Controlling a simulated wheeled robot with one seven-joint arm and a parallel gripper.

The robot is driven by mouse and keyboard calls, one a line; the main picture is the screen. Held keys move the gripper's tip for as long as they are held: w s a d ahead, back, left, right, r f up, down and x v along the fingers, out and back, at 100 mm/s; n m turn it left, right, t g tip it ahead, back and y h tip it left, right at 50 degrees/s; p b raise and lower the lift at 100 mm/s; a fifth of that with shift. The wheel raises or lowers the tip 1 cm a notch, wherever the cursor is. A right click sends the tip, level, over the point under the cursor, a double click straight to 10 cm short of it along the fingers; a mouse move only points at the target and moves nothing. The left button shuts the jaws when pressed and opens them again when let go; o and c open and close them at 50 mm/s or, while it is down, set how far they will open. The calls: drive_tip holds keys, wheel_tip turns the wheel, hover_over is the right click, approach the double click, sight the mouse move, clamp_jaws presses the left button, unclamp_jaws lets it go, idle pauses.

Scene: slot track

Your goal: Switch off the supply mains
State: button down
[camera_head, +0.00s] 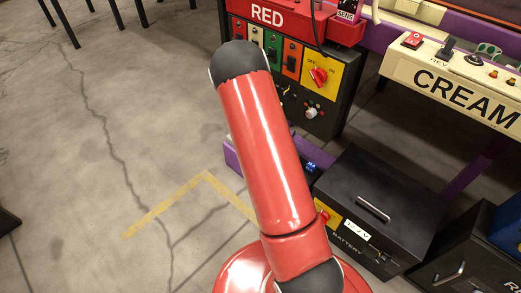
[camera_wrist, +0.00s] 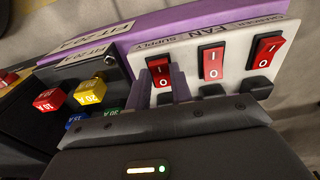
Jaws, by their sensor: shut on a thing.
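The supply switch (camera_wrist: 159,68) is at the left, the fan switch (camera_wrist: 211,61) in the middle, the third switch (camera_wrist: 266,49) at the right. My gripper (camera_wrist: 160,74) has its two fingers on either side of the supply switch, closed on it. The finger bases and part of the panel's lower edge are hidden by the gripper body. In the head view the gripper and this panel cannot be made out.
Left of the panel a black fuse box (camera_wrist: 105,58) holds red (camera_wrist: 49,99), yellow (camera_wrist: 90,91), blue and green fuses, close to my gripper.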

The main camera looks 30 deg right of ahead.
drive_tip(key=c, duration=1.2)
unclamp_jaws()
drive_tip(key=shift+c, duration=0.2)
wheel_tip(320, 180, up, 8)
drive_tip(key=p, duration=0.1)
drive_tip(key=shift+a+f+p, duration=0.15)
drive_tip(key=shift+a+p, duration=0.1)
drive_tip(key=shift+p, duration=0.05)
drive_tip(key=shift+s, duration=0.1)
